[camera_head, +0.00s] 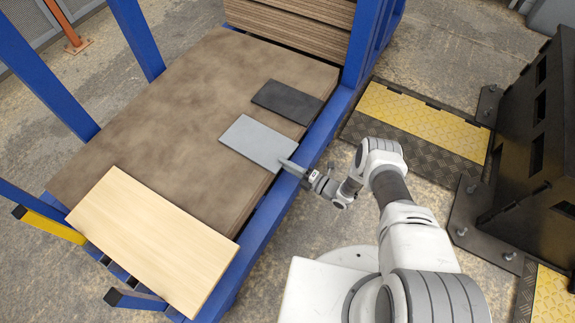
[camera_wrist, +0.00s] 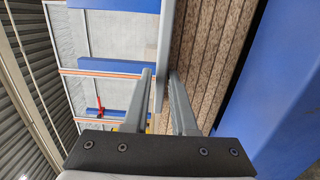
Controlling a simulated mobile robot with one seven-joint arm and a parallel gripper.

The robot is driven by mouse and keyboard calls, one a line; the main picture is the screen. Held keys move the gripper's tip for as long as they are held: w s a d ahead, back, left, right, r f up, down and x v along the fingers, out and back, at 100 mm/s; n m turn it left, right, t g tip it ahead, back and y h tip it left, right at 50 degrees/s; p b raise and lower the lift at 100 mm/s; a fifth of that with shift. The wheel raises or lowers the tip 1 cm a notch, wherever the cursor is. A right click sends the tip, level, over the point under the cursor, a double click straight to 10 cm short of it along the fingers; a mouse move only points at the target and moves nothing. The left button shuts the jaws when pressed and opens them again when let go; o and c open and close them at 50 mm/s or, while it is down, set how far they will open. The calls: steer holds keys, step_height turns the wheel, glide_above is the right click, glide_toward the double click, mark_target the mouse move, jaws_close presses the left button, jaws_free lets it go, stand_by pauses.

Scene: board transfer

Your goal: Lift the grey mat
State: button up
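The grey mat (camera_head: 258,141) is a light grey flat rectangle lying on the brown board stack, near its right edge. My gripper (camera_head: 291,167) is at the mat's right corner, by the edge of the stack. In the wrist view the mat shows edge-on as a thin grey strip (camera_wrist: 164,45). It reaches in between the two fingers of my gripper (camera_wrist: 160,74), one finger on each side. A narrow gap shows beside the left finger, so the gripper looks open around the edge. Contact on the right finger's side is hard to tell.
A dark mat (camera_head: 287,102) lies just behind the grey one. A pale wooden board (camera_head: 152,240) lies at the front of the brown stack (camera_head: 150,110). A blue frame (camera_head: 262,235) with posts surrounds the stack. A black stand (camera_head: 535,150) is at the right.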

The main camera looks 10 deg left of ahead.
steer(key=shift+w+a, duration=0.1)
steer(key=shift+a, duration=0.2)
steer(key=shift+c, duration=0.2)
steer(key=shift+w+a, duration=0.15)
steer(key=shift+a, duration=0.1)
stand_by(0.3)
steer(key=shift+r, duration=0.1)
jaws_close()
steer(key=shift+a, duration=0.1)
